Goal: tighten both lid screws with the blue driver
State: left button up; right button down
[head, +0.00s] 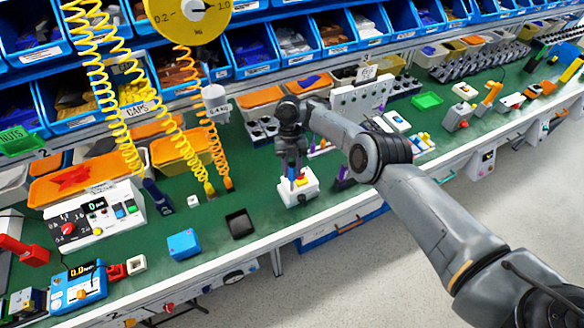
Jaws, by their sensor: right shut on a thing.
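My right gripper (295,168) reaches down from the right side of the head view onto a small white box (299,194) with a yellow top and a red part (301,181). Its jaws are shut at the red part on top; the exact grip is too small to see clearly. A dark blue driver (157,197) hangs at the end of a yellow coiled cord, left of the box and apart from my gripper. Lid screws cannot be made out. My left gripper is not in view.
Yellow (209,189) and orange (228,183) drivers hang on coiled cords between the blue driver and the box. A blue block (184,244) and a black tray (240,223) lie near the front edge. A control box (95,218) stands left. Bare green mat (215,255) shows at front.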

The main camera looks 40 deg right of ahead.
jog(key=shift+f, duration=0.4)
jog(key=shift+r, duration=0.1)
jog(key=shift+r, duration=0.1)
jog(key=m+t+p, duration=0.1)
jog(key=m+p, duration=0.2)
jog(key=p, duration=0.1)
jog(key=m+y+p, duration=0.1)
jog(key=m+p, duration=0.2)
jog(key=p, duration=0.2)
jog(key=shift+r+m+t+y, duration=0.15)
jog(key=shift+m+t+y, duration=0.15)
jog(key=shift+t, duration=0.1)
jog(key=shift+m+p, duration=0.5)
jog(key=shift+p, duration=0.2)
jog(key=shift+f+t, duration=0.3)
jog(key=shift+f, duration=0.1)
